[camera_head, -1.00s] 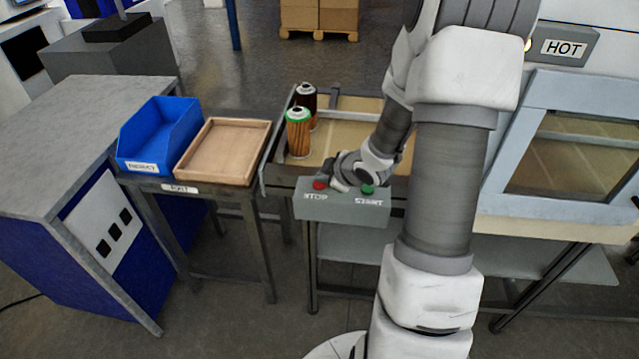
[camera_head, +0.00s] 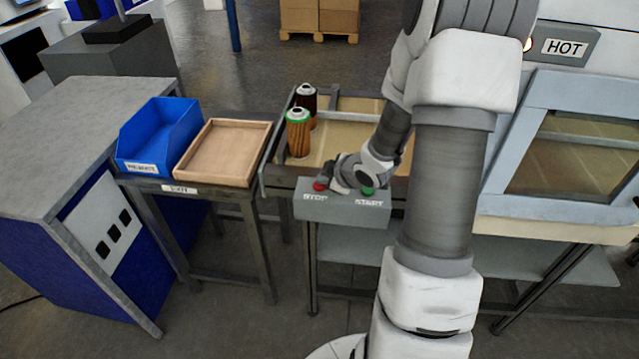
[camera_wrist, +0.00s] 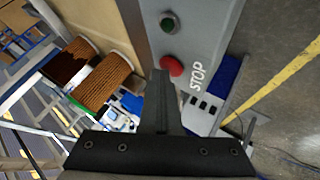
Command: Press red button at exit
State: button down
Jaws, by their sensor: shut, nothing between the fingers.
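The red button (camera_head: 320,186) sits at the left end of a grey control box (camera_head: 342,208), above the word STOP. A green button (camera_head: 367,191) is at its right end, above START. In the wrist view the red button (camera_wrist: 172,66) shows just beyond my shut, empty fingers, with the green button (camera_wrist: 168,24) farther off. My gripper (camera_head: 330,186) is shut and its tip is at the red button in the head view. The fingertips (camera_wrist: 162,78) overlap the button's near edge in the wrist view. I cannot tell whether they touch it.
Two filter cartridges, one green-rimmed (camera_head: 298,133) and one dark (camera_head: 306,102), stand on the conveyor behind the box. A wooden tray (camera_head: 222,181) and a blue bin (camera_head: 143,160) stand on a side table at left. An oven-like machine marked HOT (camera_head: 564,48) is at right.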

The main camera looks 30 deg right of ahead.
aim_at(323, 188)
jog(key=shift+r+p, duration=0.6)
jog(key=shift+r, duration=0.1)
notch_tip(323, 188, up, 5)
jog(key=p, duration=0.5)
jog(key=shift+r, duration=0.1)
dwell(0.4)
